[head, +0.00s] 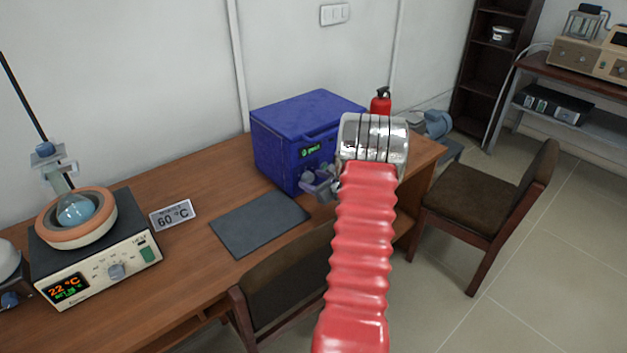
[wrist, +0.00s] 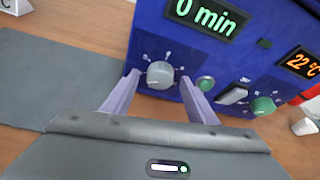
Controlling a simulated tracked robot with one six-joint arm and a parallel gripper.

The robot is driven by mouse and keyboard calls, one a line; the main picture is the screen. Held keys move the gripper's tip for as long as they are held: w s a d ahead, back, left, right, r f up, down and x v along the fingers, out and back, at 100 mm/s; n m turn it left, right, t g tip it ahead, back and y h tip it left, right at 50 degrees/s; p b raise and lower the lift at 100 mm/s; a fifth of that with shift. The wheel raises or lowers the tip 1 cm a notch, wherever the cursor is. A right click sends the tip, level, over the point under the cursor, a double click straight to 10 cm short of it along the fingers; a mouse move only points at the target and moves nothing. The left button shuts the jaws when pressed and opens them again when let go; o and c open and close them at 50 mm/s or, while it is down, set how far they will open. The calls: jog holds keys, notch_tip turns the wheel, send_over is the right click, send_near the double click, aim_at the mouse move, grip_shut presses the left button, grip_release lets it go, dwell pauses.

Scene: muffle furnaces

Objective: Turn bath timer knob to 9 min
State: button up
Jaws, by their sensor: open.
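The blue bath (head: 290,135) stands on the wooden desk, and its front panel fills much of the wrist view (wrist: 225,55). A green display (wrist: 207,15) on it reads 0 min. The grey timer knob (wrist: 160,74) sits below that display with marks around it. My gripper (wrist: 163,85) is open, with one purple finger left of the knob and the other to its right, near a round green button (wrist: 205,84). I cannot tell whether either finger touches the panel. In the head view my gripper (head: 322,185) is at the bath's front, partly hidden by my arm.
A second green knob (wrist: 262,105), a switch (wrist: 233,94) and a 22 °C display (wrist: 300,62) are on the panel's right. A dark mat (head: 260,223) lies before the bath. A heater with a flask (head: 95,250) and a 60 °C sign (head: 172,214) stand left. Chairs (head: 490,200) stand nearby.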

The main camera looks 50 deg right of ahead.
jog(key=shift+w, duration=0.25)
jog(key=shift+c, duration=0.7)
jog(key=c, duration=0.9)
jog(key=shift+s+d, duration=0.2)
jog(key=shift+d, duration=0.15)
jog(key=shift+c, duration=0.2)
jog(key=shift+w+a, duration=0.1)
jog(key=shift+a, duration=0.05)
